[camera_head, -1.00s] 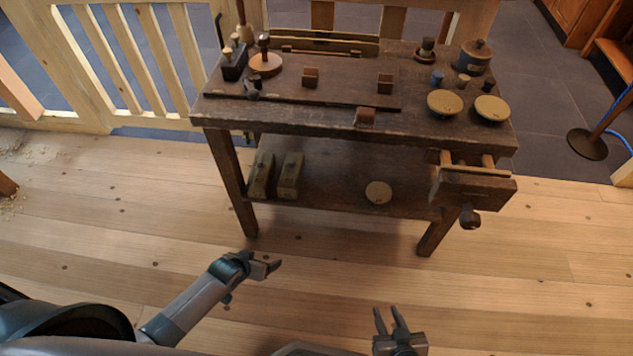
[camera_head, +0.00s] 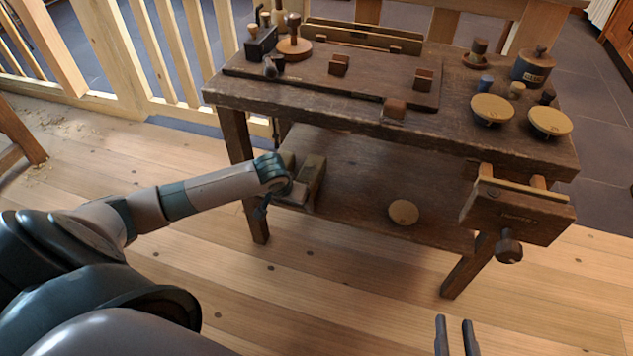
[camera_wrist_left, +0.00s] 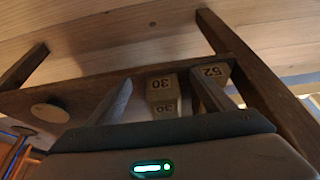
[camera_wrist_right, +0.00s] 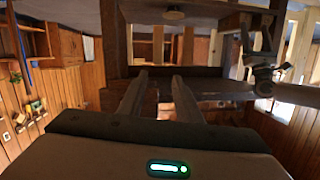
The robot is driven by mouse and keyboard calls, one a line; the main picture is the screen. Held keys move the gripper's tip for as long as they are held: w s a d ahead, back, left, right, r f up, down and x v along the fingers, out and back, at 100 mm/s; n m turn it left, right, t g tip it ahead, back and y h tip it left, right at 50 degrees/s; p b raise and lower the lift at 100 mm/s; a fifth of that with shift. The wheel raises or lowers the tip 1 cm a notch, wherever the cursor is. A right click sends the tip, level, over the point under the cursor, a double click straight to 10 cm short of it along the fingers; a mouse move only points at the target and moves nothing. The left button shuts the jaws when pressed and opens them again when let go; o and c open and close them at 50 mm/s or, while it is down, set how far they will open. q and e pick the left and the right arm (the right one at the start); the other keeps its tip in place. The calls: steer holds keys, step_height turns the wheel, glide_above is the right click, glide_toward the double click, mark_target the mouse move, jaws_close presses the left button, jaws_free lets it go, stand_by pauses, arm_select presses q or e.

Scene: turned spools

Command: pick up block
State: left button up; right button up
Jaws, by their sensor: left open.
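Two long wooden blocks lie on the bench's lower shelf at its left end. The block marked 30 (camera_wrist_left: 163,90) shows between my open left fingers in the left wrist view; the block marked 52 (camera_wrist_left: 213,72) is partly behind the right finger. In the head view one block (camera_head: 313,183) shows, and the other (camera_head: 287,160) is mostly hidden by my left wrist. My left gripper (camera_head: 288,196) is at the shelf's front edge, mostly hidden there; it also shows open and empty in the left wrist view (camera_wrist_left: 163,88). My right gripper (camera_head: 455,322) is open and empty, low in front of the bench.
The dark workbench (camera_head: 300,105) carries brown cubes, round discs, a lidded pot (camera_head: 533,67) and tools on top. A pale disc (camera_head: 403,212) lies on the lower shelf, with bare shelf around it. A vise (camera_head: 515,210) juts from the bench's right front. The wooden floor in front is clear.

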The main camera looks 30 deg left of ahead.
mark_target(306, 177)
arm_select(q)
steer(key=w, duration=0.3)
steer(key=w+a+b, duration=0.1)
steer(key=w, duration=0.3)
steer(key=w+a+b, duration=0.1)
steer(key=w, duration=0.2)
steer(key=shift+w+a, duration=0.1)
steer(key=shift+w, duration=0.3)
arm_select(e)
step_height(306, 177, up, 9)
steer(key=s+a+t+y, duration=0.1)
steer(key=t+y, duration=0.1)
steer(key=t, duration=0.3)
steer(key=shift+a+f, duration=0.2)
steer(key=shift+s, duration=0.1)
arm_select(q)
steer(key=shift+b, duration=0.3)
